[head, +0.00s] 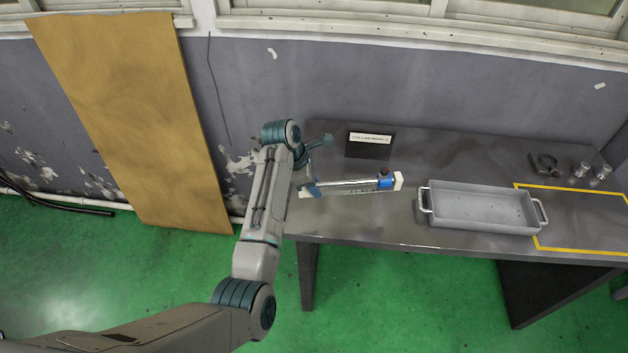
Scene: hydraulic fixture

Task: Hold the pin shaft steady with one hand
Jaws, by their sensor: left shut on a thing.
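The pin shaft (348,184) is a slim silver rod lying level in a fixture on the left part of the grey table. My left arm reaches in from the left, and my left gripper (313,187) is shut on the left end of the pin shaft. The gripper and wrist partly hide that end and the fixture there. My right gripper is not in view.
A grey tray (430,190) with two handles stands right of the fixture and looks empty. A yellow-outlined area (585,248) lies further right. Small metal parts (604,171) and a dark clamp-like item (543,164) are at the back right. A labelled sign (369,139) stands behind the fixture.

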